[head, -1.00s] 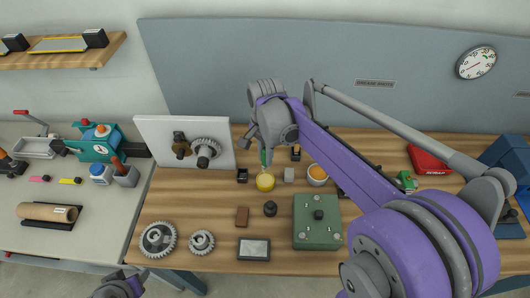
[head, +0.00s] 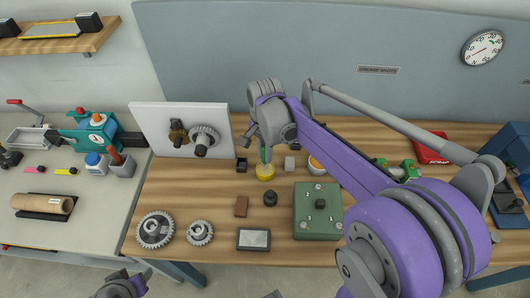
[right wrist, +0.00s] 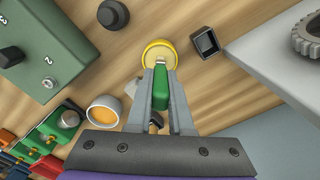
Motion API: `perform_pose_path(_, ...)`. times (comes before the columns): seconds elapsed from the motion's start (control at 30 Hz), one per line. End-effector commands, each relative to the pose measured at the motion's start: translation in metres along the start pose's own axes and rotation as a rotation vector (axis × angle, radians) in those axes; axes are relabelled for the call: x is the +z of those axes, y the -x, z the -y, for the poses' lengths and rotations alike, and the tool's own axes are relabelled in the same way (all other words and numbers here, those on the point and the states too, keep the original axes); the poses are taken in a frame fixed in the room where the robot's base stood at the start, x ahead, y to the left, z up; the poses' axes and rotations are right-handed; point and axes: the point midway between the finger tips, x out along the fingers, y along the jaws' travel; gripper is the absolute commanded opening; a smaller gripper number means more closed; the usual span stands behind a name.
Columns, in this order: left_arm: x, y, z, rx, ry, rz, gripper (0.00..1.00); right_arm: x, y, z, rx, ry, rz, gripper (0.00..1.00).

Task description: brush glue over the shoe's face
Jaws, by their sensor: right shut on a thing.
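My right gripper (head: 264,143) is shut on the green handle of a brush (right wrist: 160,90). The handle points down from the fingers to a small yellow pot (head: 265,173) on the wooden bench. In the right wrist view the yellow pot (right wrist: 158,47) lies just beyond the fingertips. The brush tip is at the pot, but I cannot tell how deep.
A small black open box (head: 241,165) stands left of the pot. A dark knob (head: 270,198) and a green control box (head: 318,212) stand in front. A cup with orange contents (right wrist: 103,112) is beside the brush. Gears (head: 155,229) lie at the front left.

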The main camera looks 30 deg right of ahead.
Motion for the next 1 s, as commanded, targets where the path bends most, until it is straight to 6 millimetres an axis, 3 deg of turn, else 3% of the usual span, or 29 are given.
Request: perform_pose_path(1.0,0.0056,-0.0058,0.0,0.0,0.0,0.004,0.5,0.0001,-0.0098,-0.0002,0.0,0.0,0.0,0.0)
